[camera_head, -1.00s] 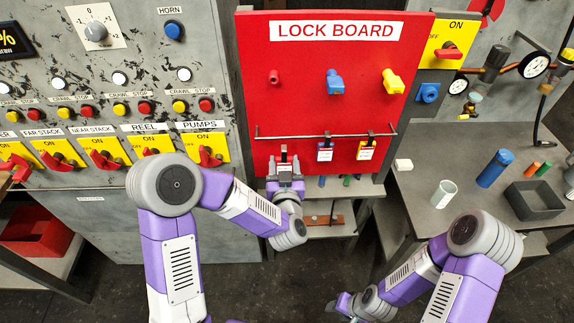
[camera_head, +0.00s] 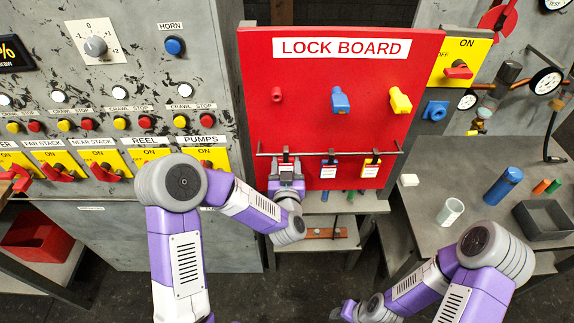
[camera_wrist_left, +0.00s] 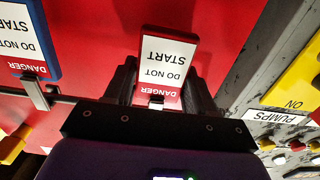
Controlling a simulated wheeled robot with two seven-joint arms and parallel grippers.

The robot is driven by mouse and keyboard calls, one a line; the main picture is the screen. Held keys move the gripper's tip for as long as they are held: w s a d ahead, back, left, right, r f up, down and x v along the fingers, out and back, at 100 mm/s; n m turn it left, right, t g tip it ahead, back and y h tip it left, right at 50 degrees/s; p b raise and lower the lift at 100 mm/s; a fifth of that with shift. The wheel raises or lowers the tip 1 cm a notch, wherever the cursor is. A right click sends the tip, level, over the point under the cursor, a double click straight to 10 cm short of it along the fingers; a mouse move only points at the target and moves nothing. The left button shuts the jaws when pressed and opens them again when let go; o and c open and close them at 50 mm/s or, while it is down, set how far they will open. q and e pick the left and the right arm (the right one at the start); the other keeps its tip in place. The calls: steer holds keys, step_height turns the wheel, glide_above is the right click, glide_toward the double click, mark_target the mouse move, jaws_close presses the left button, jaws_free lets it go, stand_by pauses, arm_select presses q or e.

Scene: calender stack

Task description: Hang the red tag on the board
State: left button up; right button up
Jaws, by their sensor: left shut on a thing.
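The red lock board (camera_head: 310,122) stands upright in front of me, with a thin metal rail (camera_head: 345,152) across its lower part. My left gripper (camera_head: 287,168) is shut on the red tag at the rail's left part, close to the board. I cannot tell whether that clip is on the rail. My right gripper (camera_head: 345,311) is low near the bottom edge, its jaws unclear.
A blue tag (camera_head: 328,171) and a yellow tag (camera_head: 371,168) hang on the rail to the right. Red, blue and yellow pieces stick out above. A grey table (camera_head: 425,185) at right holds a cup, cylinders and a dark tray. A switch panel (camera_head: 110,100) is at left.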

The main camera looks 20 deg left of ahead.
arm_select(q)
steer(key=shift+s+f, duration=0.15)
steer(key=shift+s, duration=0.05)
steer(key=shift+w, duration=0.1)
steer(key=o, duration=1.1)
